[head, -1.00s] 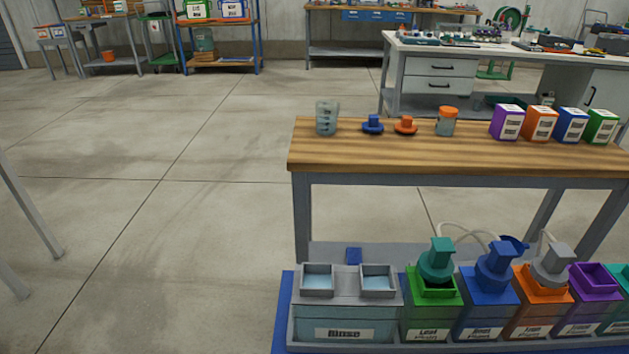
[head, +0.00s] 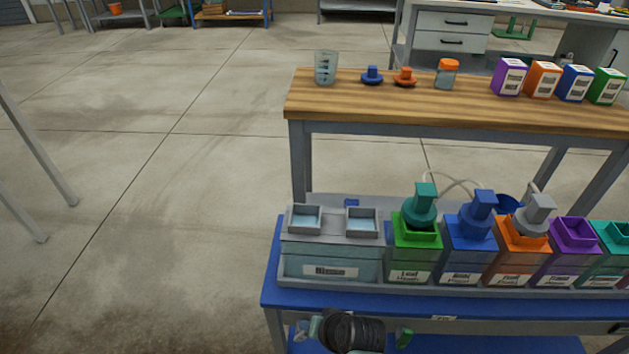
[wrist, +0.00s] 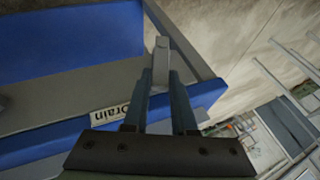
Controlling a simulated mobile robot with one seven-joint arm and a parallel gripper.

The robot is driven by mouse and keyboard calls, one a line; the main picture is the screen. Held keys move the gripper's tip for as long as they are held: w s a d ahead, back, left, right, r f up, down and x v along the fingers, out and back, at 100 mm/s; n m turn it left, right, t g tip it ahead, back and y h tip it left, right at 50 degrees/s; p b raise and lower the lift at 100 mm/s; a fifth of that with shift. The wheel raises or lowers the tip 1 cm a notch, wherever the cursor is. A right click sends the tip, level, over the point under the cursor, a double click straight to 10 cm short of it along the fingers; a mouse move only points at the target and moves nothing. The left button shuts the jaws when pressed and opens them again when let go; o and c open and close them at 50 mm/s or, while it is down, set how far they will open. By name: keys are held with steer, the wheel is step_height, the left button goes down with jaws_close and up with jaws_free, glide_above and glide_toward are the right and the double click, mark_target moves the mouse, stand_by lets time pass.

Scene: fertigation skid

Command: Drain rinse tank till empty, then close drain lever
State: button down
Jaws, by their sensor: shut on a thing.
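The rinse tank (head: 300,262) is a grey-blue translucent box with a "Rinse" label, at the left end of the blue bench. Pale blue liquid shows in its two square openings; how deep it is, I cannot tell. In the wrist view, a grey drain lever (wrist: 161,50) stands between my fingers, beside a "Drain" label (wrist: 112,113) on the blue bench edge. My gripper (wrist: 160,78) is shut on the lever.
Right of the tank stand green (head: 415,237), blue (head: 468,247) and orange (head: 522,250) tanks with capped tops, then purple and teal ones. A wooden table (head: 450,105) behind holds a beaker (head: 326,67), caps, a jar and coloured boxes. Open floor lies left.

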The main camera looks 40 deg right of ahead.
step_height(320, 180, down, 6)
steer(key=s+d+m+t+y+b, duration=0.2)
steer(key=t+y+b, duration=0.4)
steer(key=b, duration=1.1)
steer(key=s+m+t, duration=0.1)
steer(key=t, duration=0.3)
steer(key=shift+d+t, duration=0.25)
steer(key=shift+t, duration=0.05)
steer(key=shift+w+m+b, duration=0.1)
steer(key=shift+m+b, duration=0.2)
steer(key=c, duration=0.7)
jaws_free()
steer(key=v, duration=1.3)
steer(key=shift+f, duration=0.2)
